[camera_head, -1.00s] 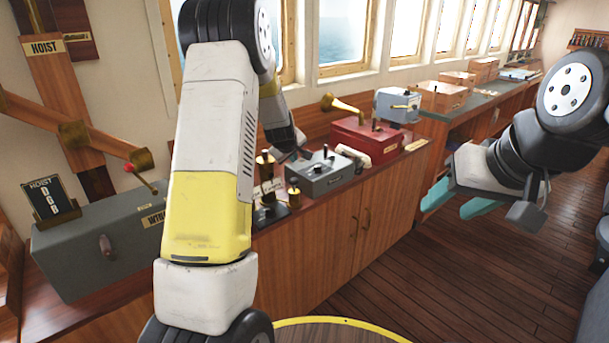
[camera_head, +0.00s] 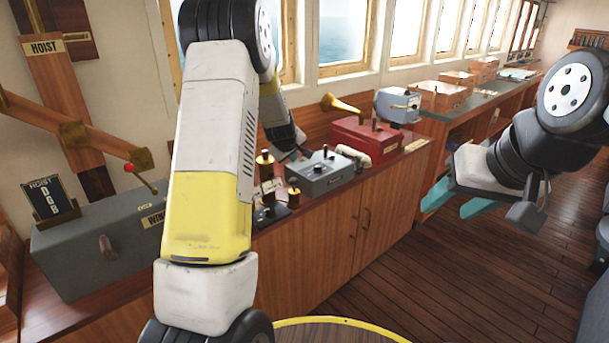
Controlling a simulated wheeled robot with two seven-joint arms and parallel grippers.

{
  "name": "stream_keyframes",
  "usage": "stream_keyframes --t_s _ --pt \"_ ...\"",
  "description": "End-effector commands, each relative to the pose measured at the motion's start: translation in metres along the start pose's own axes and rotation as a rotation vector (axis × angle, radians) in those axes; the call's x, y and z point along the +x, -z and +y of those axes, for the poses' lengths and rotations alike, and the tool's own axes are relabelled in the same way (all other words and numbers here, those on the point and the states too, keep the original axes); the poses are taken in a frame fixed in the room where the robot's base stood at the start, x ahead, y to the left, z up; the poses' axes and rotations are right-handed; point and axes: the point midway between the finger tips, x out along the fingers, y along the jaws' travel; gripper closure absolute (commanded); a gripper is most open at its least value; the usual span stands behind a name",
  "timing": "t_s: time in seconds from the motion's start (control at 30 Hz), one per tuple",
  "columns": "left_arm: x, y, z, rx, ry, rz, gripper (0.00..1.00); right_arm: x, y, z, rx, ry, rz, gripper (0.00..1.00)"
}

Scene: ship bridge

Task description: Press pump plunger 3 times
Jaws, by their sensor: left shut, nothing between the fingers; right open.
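Two brass plungers with knob tops stand on dark bases on the wooden counter, partly behind my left arm. The taller brass plunger (camera_head: 265,164) is nearer the wall; the shorter brass plunger (camera_head: 293,194) is nearer the counter's front edge. I cannot tell from their looks which belongs to the pump. My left gripper (camera_head: 284,156) is shut and empty, just right of the taller plunger's top; I cannot tell whether it touches it. Part of it is lost against its dark wrist. My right gripper (camera_head: 473,204) is open and empty, in the air right of the counter.
A grey control box (camera_head: 322,176) stands right of the plungers, with a red box (camera_head: 364,140) and brass horn (camera_head: 343,107) beyond. A grey winch box (camera_head: 100,240) with a red-knobbed lever stands at left. The wooden floor (camera_head: 400,285) is clear.

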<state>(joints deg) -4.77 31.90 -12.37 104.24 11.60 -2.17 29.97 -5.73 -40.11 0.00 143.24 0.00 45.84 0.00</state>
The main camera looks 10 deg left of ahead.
Motion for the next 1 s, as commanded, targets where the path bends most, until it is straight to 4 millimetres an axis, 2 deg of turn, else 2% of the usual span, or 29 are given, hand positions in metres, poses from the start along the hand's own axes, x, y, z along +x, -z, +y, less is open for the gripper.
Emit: stream_keyframes --t_s 0.2,0.53,0.73,1.0 --pt "-0.023 0.017 0.018 -0.001 -0.005 0.003 1.00 0.000 0.000 0.000 0.000 0.000 0.000 0.48" --pt "-0.023 0.017 0.018 -0.002 -0.003 0.000 1.00 0.000 0.000 0.000 0.000 0.000 0.000 0.48" --pt "-0.014 0.010 0.010 -0.002 -0.001 -0.001 1.00 0.000 0.000 0.000 0.000 0.000 0.000 0.48" --pt "0.013 -0.009 -0.009 -0.003 0.000 -0.002 1.00 0.000 0.000 0.000 0.000 0.000 0.000 0.48"
